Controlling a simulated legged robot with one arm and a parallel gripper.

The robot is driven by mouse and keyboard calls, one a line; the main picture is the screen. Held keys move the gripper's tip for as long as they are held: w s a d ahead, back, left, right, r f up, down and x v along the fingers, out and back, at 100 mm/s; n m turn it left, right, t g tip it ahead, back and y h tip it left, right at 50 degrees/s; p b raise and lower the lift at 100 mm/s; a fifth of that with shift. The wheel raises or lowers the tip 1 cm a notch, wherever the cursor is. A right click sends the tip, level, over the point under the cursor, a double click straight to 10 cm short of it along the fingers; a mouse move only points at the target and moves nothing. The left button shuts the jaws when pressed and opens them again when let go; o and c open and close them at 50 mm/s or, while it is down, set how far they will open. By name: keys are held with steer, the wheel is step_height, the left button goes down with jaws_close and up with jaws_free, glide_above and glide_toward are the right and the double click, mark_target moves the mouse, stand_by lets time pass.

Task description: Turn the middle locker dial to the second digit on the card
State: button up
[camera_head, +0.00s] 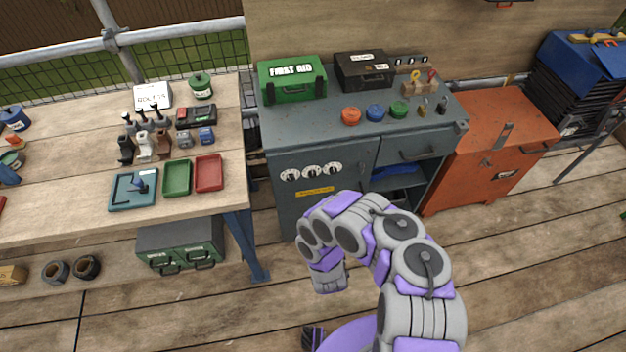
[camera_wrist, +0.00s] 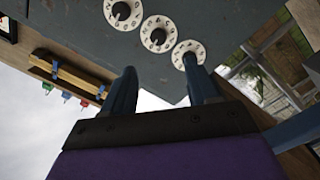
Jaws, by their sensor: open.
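Three white round dials with dark knobs sit in a row on the front of the grey locker cabinet (camera_head: 350,154). The middle dial (camera_head: 312,171) is between the other two, above a yellow label (camera_head: 314,192). It also shows in the wrist view (camera_wrist: 158,34); its digits are too small to read. My gripper (camera_wrist: 159,65) is open and empty. In the wrist view its fingertips point toward the dials, one finger overlapping the lower edge of the right-hand dial. I see no gap closed on the middle dial. A white card-like box (camera_head: 152,95) stands on the workbench; its writing is unclear.
A green first aid box (camera_head: 292,78), a dark case (camera_head: 363,71) and red, blue and green round pieces lie on the cabinet top. An orange chest (camera_head: 490,150) stands right of it. A wooden workbench (camera_head: 60,200) with trays and tools is at left. Deck in front is clear.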

mark_target(312, 177)
steer(key=b+x, duration=0.4)
steer(key=x, duration=0.9)
steer(key=shift+r, duration=0.1)
steer(key=shift+s, duration=0.1)
steer(key=shift+c, duration=0.3)
steer(key=c, duration=1)
steer(key=shift+p, duration=0.35)
